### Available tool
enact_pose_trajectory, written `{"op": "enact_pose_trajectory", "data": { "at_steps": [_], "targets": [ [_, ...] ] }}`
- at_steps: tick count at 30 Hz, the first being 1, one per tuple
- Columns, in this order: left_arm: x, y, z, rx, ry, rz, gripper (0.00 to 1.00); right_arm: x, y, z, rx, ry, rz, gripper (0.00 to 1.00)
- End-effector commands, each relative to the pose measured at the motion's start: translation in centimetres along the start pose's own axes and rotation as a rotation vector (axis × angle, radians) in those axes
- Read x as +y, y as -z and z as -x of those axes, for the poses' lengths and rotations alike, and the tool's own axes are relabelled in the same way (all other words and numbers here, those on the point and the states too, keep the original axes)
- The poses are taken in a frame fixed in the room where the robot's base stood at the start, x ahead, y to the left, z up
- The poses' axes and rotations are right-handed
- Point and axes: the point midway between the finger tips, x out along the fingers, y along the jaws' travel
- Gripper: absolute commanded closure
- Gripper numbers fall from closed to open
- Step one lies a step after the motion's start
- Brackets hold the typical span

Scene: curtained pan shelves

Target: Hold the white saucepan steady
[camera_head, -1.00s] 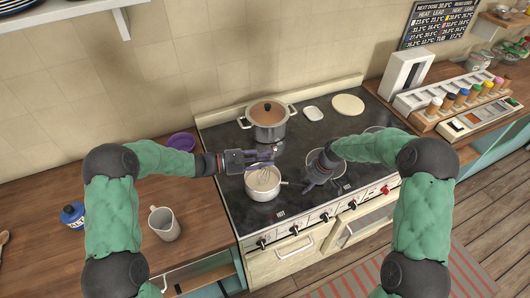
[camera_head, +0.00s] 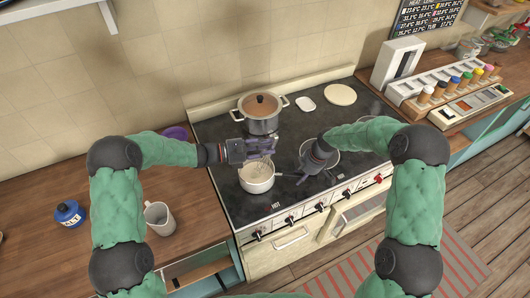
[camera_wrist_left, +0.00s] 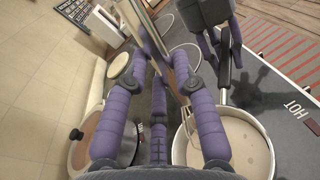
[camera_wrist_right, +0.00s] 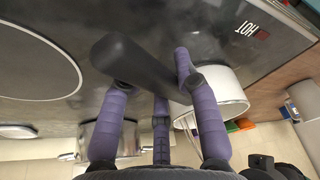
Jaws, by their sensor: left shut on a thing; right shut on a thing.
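The white saucepan (camera_head: 257,184) stands upright at the front left of the black stovetop, with pale, creamy contents. My right gripper (camera_head: 300,178) is shut on its dark handle, to the right of the pan; the handle (camera_wrist_right: 130,62) lies between the fingers in the right wrist view. My left gripper (camera_head: 268,149) is above the pan, shut on a whisk (camera_head: 263,167). In the left wrist view, the whisk handle (camera_wrist_left: 180,62) is between the fingers, and the wire loops reach down into the saucepan (camera_wrist_left: 185,143). The fingers partly hide the whisk.
A large lidded pot (camera_head: 263,122) stands behind the saucepan, close to my left gripper. A purple bowl (camera_head: 176,132), a grey jug (camera_head: 160,218) and a blue salt jar (camera_head: 69,213) are on the left counter. A spice rack (camera_head: 440,90) stands at the right.

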Motion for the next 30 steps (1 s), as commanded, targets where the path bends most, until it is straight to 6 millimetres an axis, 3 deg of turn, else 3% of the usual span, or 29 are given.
{"op": "enact_pose_trajectory", "data": {
  "at_steps": [7, 17, 26, 30],
  "targets": [
    [2.0, 0.6, 1.9, 0.001, -0.004, -0.002, 1.0, 0.0, -0.1, -0.1, -0.001, 0.001, 0.0, 1.0],
    [1.2, 0.7, 5.2, 0.001, -0.003, 0.0, 1.0, 0.0, -0.1, -0.1, -0.001, 0.0, 0.0, 1.0],
    [-1.8, 0.1, 6.0, 0.0, -0.003, -0.001, 1.0, 0.0, -0.1, 0.0, -0.001, -0.001, -0.001, 1.0],
    [-1.4, 0.1, 4.4, 0.0, 0.001, -0.002, 1.0, 0.1, -0.1, 0.0, -0.001, -0.001, 0.0, 1.0]
  ]
}}
